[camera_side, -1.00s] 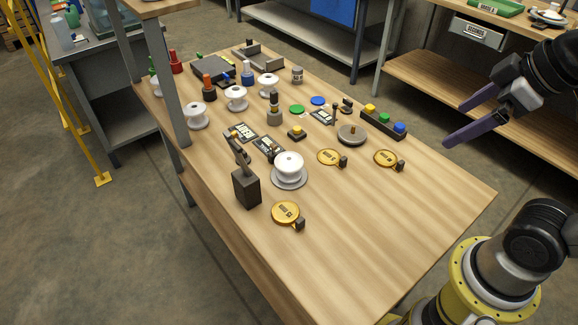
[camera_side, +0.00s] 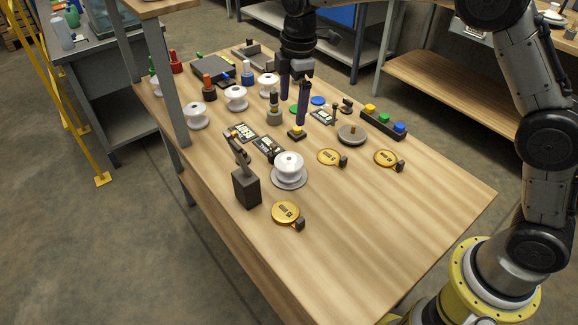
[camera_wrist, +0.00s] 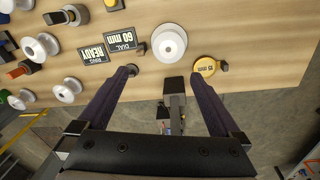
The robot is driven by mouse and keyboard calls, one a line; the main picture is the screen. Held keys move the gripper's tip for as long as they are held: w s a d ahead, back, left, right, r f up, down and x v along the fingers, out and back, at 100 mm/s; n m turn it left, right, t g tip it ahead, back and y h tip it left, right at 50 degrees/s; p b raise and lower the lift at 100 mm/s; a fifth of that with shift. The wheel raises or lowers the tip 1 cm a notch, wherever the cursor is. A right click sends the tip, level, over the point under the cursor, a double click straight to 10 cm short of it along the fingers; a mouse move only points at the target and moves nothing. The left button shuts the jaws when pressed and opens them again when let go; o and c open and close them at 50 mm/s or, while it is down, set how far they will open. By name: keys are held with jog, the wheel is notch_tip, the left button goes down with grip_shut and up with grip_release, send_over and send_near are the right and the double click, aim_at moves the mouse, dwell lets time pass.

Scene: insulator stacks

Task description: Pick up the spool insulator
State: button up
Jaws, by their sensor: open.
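A white spool insulator (camera_side: 289,163) stands upright on a round grey disc (camera_side: 289,184) near the middle of the table. It also shows at top centre in the wrist view (camera_wrist: 169,42). More white spools, (camera_side: 236,96), (camera_side: 268,84) and (camera_side: 196,114), stand farther back on the left. My gripper (camera_side: 292,111) is open, its two dark purple fingers pointing down above the table, behind the disc-mounted spool in the side view. In the wrist view my gripper (camera_wrist: 162,72) has its fingers spread, with that spool beyond the tips and nothing held between them.
A dark block with an upright arm (camera_side: 246,188) stands left of the spool; it shows between my fingers in the wrist view (camera_wrist: 175,86). Labelled plates (camera_side: 268,147), gold discs (camera_side: 286,212) and a button strip (camera_side: 384,121) lie around. The table's front right is clear.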

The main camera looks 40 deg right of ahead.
aim_at(288, 159)
jog(key=shift+g, duration=0.5)
jog(key=f, duration=0.4)
jog(key=a+f, duration=0.1)
jog(key=f, duration=0.8)
jog(key=shift+a+f, duration=0.2)
jog(key=shift+s+d+f, duration=0.1)
jog(key=shift+d+f, duration=0.05)
jog(key=shift+f, duration=2.7)
jog(key=shift+c, duration=0.2)
jog(key=c, duration=1.4)
jog(key=shift+r, duration=0.1)
jog(key=shift+c, duration=0.3)
jog(key=shift+r, duration=0.15)
